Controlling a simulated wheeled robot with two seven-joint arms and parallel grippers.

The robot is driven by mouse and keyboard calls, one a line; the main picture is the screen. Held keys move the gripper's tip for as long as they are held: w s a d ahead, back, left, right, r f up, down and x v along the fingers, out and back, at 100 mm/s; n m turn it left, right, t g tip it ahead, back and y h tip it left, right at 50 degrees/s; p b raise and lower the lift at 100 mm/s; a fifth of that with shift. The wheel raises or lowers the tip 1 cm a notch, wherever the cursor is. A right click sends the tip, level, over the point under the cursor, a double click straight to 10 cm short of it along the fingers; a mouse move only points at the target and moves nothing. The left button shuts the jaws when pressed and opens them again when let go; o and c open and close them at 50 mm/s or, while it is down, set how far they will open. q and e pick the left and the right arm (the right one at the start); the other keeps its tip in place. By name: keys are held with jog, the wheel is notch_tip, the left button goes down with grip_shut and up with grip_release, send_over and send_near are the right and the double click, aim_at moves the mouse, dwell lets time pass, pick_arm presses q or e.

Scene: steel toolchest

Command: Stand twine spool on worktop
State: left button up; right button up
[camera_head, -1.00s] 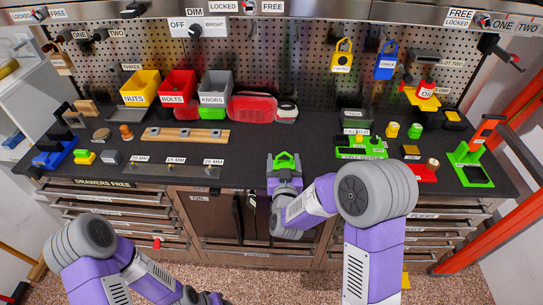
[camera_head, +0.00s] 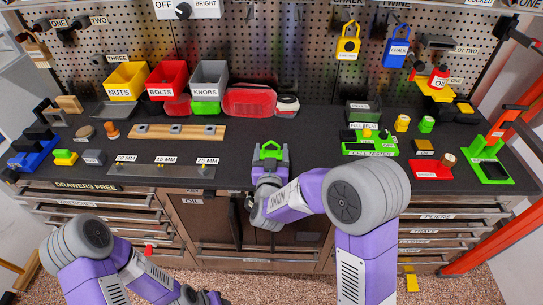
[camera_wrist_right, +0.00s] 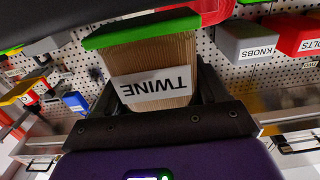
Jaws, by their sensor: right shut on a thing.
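The twine spool fills the middle of the right wrist view, a tan ribbed body (camera_wrist_right: 175,52) with a white TWINE label and a green end plate. My right gripper (camera_wrist_right: 155,100) is shut on it, with dark fingers on both sides. In the head view the right gripper (camera_head: 268,160) is at the front middle of the dark worktop (camera_head: 300,135), with the spool's green part (camera_head: 271,150) between its fingers. I cannot tell whether the spool touches the worktop. My left gripper (camera_head: 205,297) is low at the bottom edge, and its fingers are unclear.
Yellow, red and grey bins (camera_head: 209,80) and a red case (camera_head: 250,101) stand at the back. A wooden strip (camera_head: 180,131) and a metal plate (camera_head: 165,170) lie left. A green cell tester (camera_head: 370,148) is right. Worktop around the right gripper is clear.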

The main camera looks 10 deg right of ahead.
jog(key=shift+f, duration=0.3)
jog(key=shift+f, duration=0.1)
jog(key=shift+f, duration=0.15)
jog(key=o, duration=1.1)
